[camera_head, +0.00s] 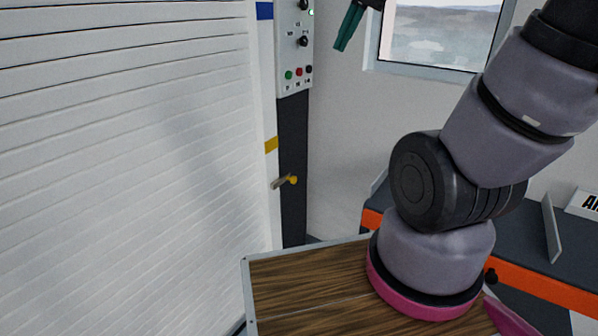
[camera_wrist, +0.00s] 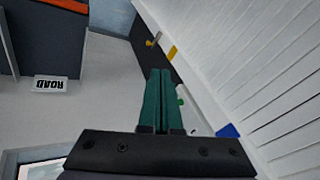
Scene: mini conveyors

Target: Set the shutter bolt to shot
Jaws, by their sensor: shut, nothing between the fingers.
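The white slatted shutter (camera_head: 120,150) fills the left of the head view and the right of the wrist view (camera_wrist: 250,60). The fingers also show in the wrist view (camera_wrist: 160,72).
A control panel (camera_head: 295,50) with knobs and coloured buttons is above the post. Yellow (camera_head: 271,145) and blue (camera_head: 264,11) marks sit on the shutter frame. A wooden-topped surface (camera_head: 300,285) is below. A dark bench with an orange edge (camera_head: 550,286) stands right, a window (camera_head: 440,35) behind.

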